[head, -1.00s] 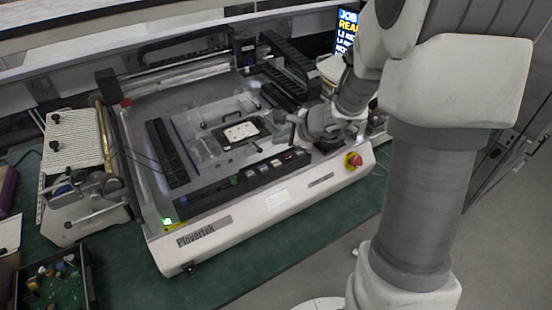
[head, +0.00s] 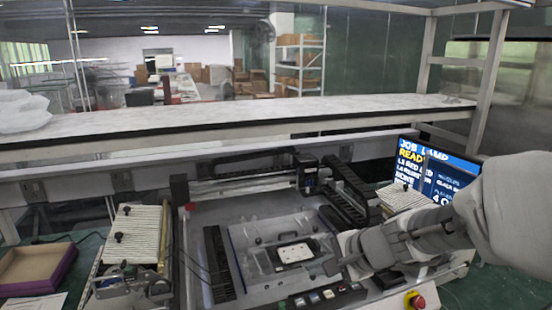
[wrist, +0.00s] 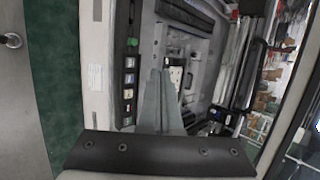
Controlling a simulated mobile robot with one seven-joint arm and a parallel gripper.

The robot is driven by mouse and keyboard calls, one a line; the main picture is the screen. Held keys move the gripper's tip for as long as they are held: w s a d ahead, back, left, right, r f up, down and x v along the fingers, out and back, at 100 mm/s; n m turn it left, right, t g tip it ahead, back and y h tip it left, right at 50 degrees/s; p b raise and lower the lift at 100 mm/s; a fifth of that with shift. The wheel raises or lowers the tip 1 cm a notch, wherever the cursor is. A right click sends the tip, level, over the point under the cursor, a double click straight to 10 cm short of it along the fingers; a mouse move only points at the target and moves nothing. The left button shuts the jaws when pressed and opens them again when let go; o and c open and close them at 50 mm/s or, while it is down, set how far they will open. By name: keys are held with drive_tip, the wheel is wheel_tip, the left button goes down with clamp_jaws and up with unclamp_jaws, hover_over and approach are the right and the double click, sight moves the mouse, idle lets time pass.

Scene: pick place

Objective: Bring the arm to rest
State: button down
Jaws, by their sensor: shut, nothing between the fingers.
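My gripper (wrist: 160,98) shows in the wrist view with its two grey fingers together and nothing between them. In the head view my gripper (head: 335,262) is over the right part of the machine bed, beside the fixture. My arm reaches in from the right. A white plate with dark holes (head: 294,253) lies in the fixture on the bed, left of my gripper. In the wrist view part of the white plate (wrist: 176,76) shows behind the fingers. I cannot tell whether the fingers touch anything.
The machine has a gantry (head: 245,178) at the back, a row of buttons (head: 315,298) and a red stop button (head: 417,301) in front. A monitor (head: 432,172) stands at the back right. A shelf (head: 240,118) spans behind. A purple-edged tray (head: 35,268) lies at the left.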

drive_tip(key=s+d+r+n+h, duration=0.2)
drive_tip(key=s+n, duration=0.4)
drive_tip(key=s, duration=0.3)
drive_tip(key=s+d+r+n+g+h, duration=0.1)
drive_tip(key=s+d+r+n+h, duration=0.2)
drive_tip(key=s+n, duration=0.3)
drive_tip(key=s+r, duration=0.1)
drive_tip(key=s, duration=0.2)
drive_tip(key=shift+s+n+h, duration=0.2)
drive_tip(key=shift+n+h, duration=0.2)
